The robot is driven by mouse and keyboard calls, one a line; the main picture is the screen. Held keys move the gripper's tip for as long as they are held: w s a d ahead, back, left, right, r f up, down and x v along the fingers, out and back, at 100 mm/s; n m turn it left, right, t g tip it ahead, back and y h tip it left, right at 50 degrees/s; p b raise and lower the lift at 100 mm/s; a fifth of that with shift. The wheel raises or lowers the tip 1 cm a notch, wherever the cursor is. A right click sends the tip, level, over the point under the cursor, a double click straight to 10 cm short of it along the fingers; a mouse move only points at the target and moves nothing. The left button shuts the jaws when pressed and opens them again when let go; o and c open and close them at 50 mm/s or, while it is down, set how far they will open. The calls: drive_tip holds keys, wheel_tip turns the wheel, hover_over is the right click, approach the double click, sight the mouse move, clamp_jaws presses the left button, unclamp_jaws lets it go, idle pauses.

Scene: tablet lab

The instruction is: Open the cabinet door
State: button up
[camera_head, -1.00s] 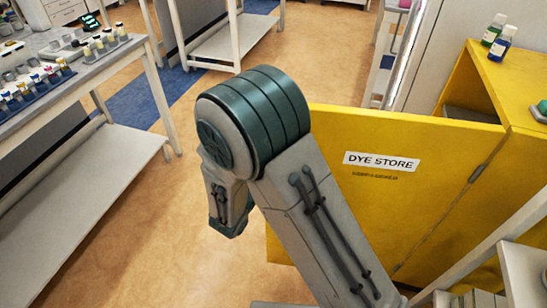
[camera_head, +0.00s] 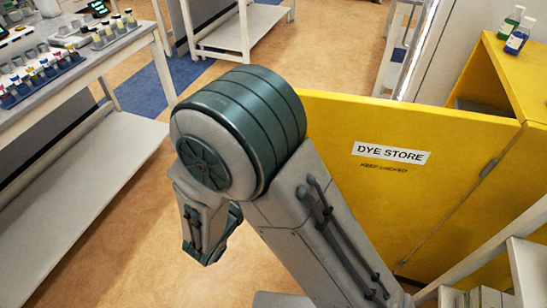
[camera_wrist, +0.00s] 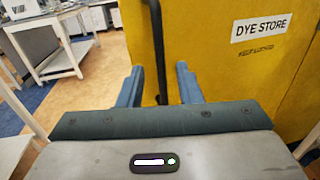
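The yellow cabinet door (camera_head: 430,205), labelled DYE STORE, stands swung out from the yellow cabinet (camera_head: 535,75). A dark opening shows behind its top edge. In the wrist view the door (camera_wrist: 215,75) fills the right and middle, with a dark vertical bar handle (camera_wrist: 160,45) near its left edge. My gripper (camera_wrist: 160,84) is open, its two blue-grey fingers on either side of the handle with gaps visible at both. Whether the handle lies fully between the fingertips in depth is hard to tell. In the head view my arm hides the handle and the fingers.
A bench (camera_head: 75,90) with dye vials and a lower shelf stands at the left. Two small bottles (camera_head: 517,35) stand on the cabinet top. A pale frame (camera_head: 480,255) is close at the lower right. Open floor (camera_head: 125,225) lies between bench and door.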

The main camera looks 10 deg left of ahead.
drive_tip(key=v, duration=0.3)
drive_tip(key=shift+s+a, duration=0.15)
drive_tip(key=shift+s, duration=0.2)
